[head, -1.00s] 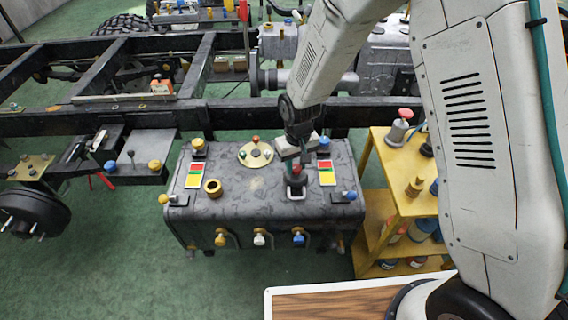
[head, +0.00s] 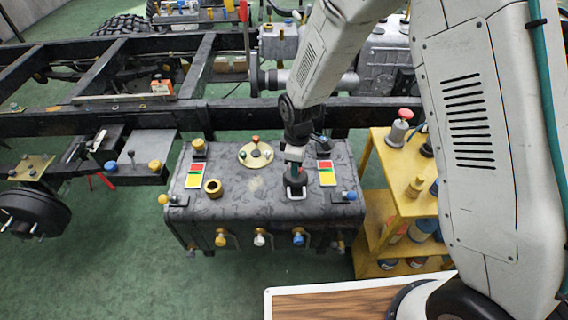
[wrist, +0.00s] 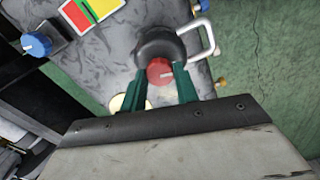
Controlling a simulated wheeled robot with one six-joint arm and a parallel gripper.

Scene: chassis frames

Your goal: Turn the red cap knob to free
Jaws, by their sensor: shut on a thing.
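The red cap knob (wrist: 160,71) shows in the wrist view, with a pale mark on its top pointing to the right. It sits at a round black part (wrist: 160,45) beside a pale metal loop handle (wrist: 208,38). My gripper (wrist: 163,88) has its two green fingers on either side of the knob and is shut on it. In the head view my gripper (head: 294,180) reaches down to the right part of the grey tank (head: 245,205), and there the knob is hidden. I cannot read any free marking by the knob.
A red, yellow and green label (head: 327,173) lies right of my gripper. A blue knob (head: 325,165) stands behind it. A yellow shelf cart (head: 395,190) with bottles is close on the right. A black chassis rail (head: 200,115) runs behind the tank.

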